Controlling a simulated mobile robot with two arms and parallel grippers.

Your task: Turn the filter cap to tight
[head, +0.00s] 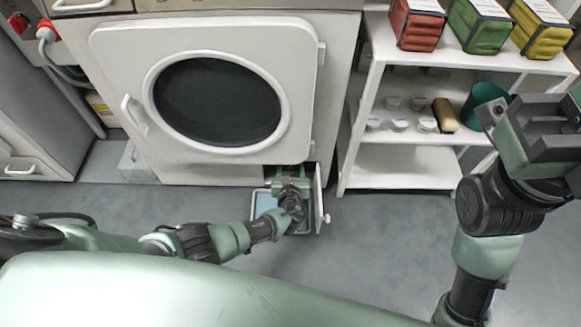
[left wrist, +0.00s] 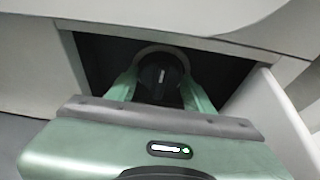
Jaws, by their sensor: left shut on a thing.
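The filter cap (left wrist: 160,73) is a dark round knob with a short white mark, close to upright in the left wrist view. It sits in a pale ring inside a dark recess low on the machine. My left gripper (left wrist: 160,88) has its green fingers on both sides of the cap and is shut on it. In the head view my left gripper (head: 291,174) reaches into the recess and hides the cap. My right gripper (head: 540,125) is raised at the right, away from the machine; its fingertips are not clear.
The small flap door (head: 319,200) stands open right of my left gripper. A tray with a blue inside (head: 264,203) lies below it. The large round-windowed door (head: 215,95) is above. A white shelf (head: 400,165) stands right, near my right arm.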

